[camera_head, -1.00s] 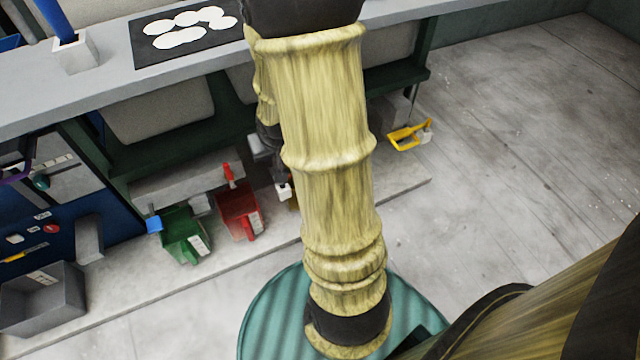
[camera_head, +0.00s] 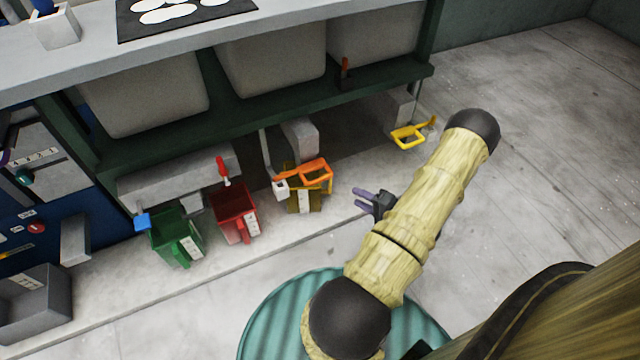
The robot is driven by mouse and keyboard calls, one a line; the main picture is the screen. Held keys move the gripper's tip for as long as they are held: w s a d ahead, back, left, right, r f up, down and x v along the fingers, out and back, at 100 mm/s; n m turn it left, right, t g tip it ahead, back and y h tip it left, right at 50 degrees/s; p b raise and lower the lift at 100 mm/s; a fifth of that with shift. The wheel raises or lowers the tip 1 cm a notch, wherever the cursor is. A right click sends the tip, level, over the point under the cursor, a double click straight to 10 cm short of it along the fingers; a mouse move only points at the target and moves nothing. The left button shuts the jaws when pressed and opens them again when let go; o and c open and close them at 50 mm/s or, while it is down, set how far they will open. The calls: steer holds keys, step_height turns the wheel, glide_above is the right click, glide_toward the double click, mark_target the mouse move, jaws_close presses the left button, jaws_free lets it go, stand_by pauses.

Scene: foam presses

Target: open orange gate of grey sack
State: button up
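Three grey sacks hang under the worktop: left (camera_head: 146,100), middle (camera_head: 272,68) and right (camera_head: 375,32). An orange gate handle (camera_head: 316,168) sits below the middle sack, over an ochre bin (camera_head: 304,200). Dark structure hides how it joins a sack. A smaller orange-red handle (camera_head: 345,64) stands upright on the green shelf between the middle and right sacks. My gripper (camera_head: 357,198) has purple fingers spread apart and empty. It is to the right of the orange handle and ochre bin, apart from both, pointing left.
A yellow handle (camera_head: 408,136) is at right. A green shelf (camera_head: 210,140) runs above. The floor at right is clear.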

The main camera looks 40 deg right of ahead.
mark_target(320, 180)
steer(key=shift+s+a+f+m+t, duration=0.1)
steer(key=shift+s+f+m+t, duration=0.1)
steer(key=shift+s, duration=0.15)
steer(key=shift+s+a+f+m+t, duration=0.1)
steer(key=shift+s+m+t, duration=0.1)
steer(key=shift+s, duration=0.15)
steer(key=shift+w, duration=0.1)
steer(key=b+x, duration=0.7)
steer(key=x, duration=0.9)
steer(key=shift+w+f, duration=0.2)
steer(key=shift+w, duration=0.05)
steer(key=shift+w+r+b, duration=0.1)
steer(key=shift+w+b, duration=0.2)
steer(key=shift+w, duration=0.1)
jaws_close()
